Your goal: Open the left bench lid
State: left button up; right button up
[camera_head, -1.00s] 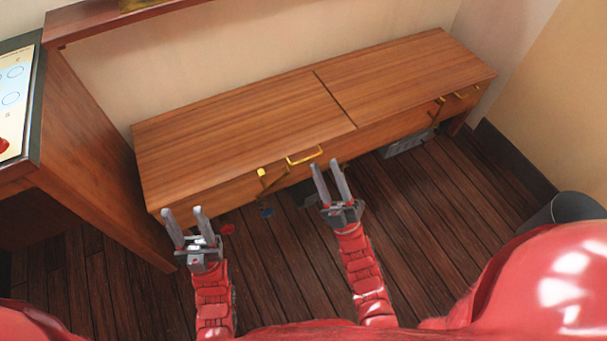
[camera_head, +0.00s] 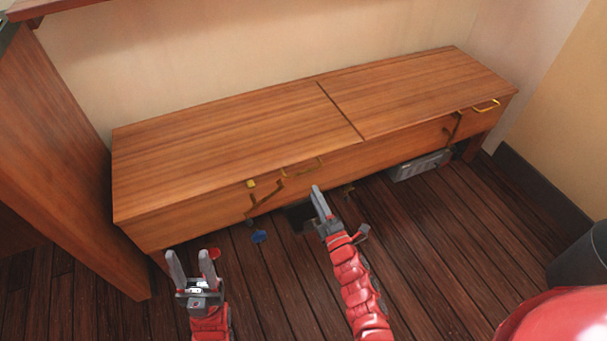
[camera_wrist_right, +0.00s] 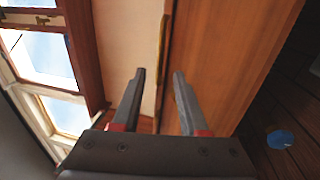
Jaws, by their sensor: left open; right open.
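The wooden bench has two closed lids side by side, the left lid (camera_head: 225,140) and the right lid (camera_head: 410,92). My left gripper (camera_head: 190,254) is open and empty before the bench's left end.
A wooden cabinet side (camera_head: 60,150) stands at the left. A blue item (camera_head: 259,237) and a red item (camera_head: 214,253) are on or near the floor under the bench front. A grey box (camera_head: 420,166) sits beneath the right half. A dark bin (camera_head: 580,262) stands at right.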

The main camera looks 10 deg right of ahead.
aim_at(304, 171)
jog(key=b+x, duration=0.1)
jog(key=x, duration=0.8)
jog(key=shift+w+a+b, duration=0.1)
jog(key=shift+w+b, duration=0.1)
jog(key=shift+b, duration=0.2)
grip_shut()
dwell(0.8)
